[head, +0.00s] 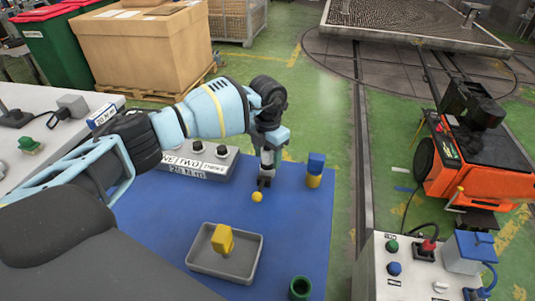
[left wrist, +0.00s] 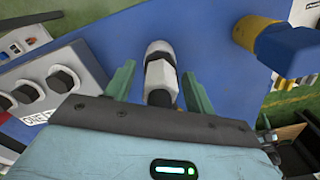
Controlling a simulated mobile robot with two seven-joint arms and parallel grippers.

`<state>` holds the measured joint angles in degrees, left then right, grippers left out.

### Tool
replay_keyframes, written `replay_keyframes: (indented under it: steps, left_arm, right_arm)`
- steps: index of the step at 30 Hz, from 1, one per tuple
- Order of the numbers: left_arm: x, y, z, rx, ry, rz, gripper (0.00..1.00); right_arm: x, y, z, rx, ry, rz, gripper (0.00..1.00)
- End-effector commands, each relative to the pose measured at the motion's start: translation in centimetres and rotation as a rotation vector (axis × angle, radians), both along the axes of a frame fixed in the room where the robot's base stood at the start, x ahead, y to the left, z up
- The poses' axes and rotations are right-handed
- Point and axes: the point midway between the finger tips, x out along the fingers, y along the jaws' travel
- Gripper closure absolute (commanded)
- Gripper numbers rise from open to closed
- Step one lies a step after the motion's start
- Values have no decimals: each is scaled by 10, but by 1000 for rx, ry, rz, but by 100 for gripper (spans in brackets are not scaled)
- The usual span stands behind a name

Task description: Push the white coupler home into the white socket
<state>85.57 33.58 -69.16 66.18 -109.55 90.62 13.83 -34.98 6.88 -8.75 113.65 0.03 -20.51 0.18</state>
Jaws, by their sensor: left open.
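My left gripper (head: 267,152) points down over the blue mat, beside the knob box. In the left wrist view its teal fingers stand apart on either side of a white cylinder with a dark band (left wrist: 159,58), with gaps visible. I cannot tell for certain that this is the white coupler; its lower end is hidden by the gripper in that view. A small white round fitting (head: 440,287) sits on the grey box at the lower right; I cannot tell whether it is the white socket. My right gripper is not in view.
The knob box (head: 215,168) stands behind.

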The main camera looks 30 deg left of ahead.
Motion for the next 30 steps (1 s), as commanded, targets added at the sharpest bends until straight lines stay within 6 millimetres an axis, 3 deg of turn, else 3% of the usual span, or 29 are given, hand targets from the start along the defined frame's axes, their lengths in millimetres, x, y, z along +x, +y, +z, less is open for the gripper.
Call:
replay_keyframes:
  steps: [15,30]
  left_arm:
    - [1,0,69,-1,-2,0,46]
    - [0,0,78,0,0,0,46]
  right_arm:
    - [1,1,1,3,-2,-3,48]
    - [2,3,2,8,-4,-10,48]
